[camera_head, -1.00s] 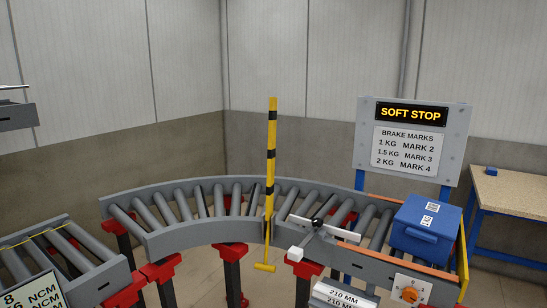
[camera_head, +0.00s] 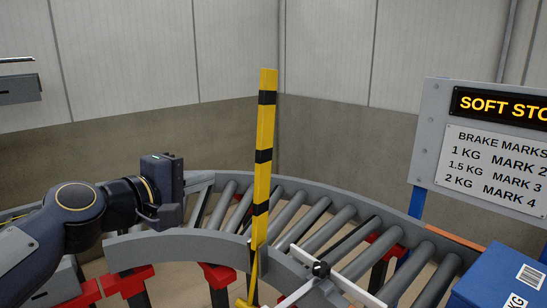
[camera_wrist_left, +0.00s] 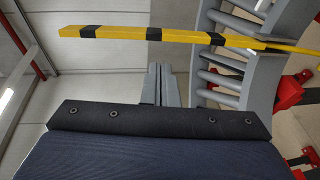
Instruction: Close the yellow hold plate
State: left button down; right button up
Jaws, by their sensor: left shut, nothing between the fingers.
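The yellow hold plate (camera_head: 264,150) is a tall yellow bar with black bands, standing upright at the curved roller conveyor's near rail. Its thin yellow handle (camera_head: 253,283) hangs below, partly cut off by the frame. My left gripper (camera_head: 172,195) is over the conveyor's left part, left of the plate and apart from it in the picture. In the left wrist view the plate (camera_wrist_left: 185,36) crosses the top, beyond my shut, empty grey fingers (camera_wrist_left: 161,85). My right gripper is in no view.
The curved roller conveyor (camera_head: 222,246) runs rightward on red-topped supports. A blue box (camera_head: 497,280) and the soft stop sign (camera_head: 490,145) are at right. Air left of the plate is free.

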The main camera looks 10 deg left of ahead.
pick_arm(q)
jog(key=p, duration=0.1)
send_near(260, 158)
jog(key=x, duration=0.7)
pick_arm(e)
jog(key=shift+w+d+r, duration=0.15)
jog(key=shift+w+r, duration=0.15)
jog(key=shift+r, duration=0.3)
pick_arm(q)
jog(key=shift+s, duration=0.1)
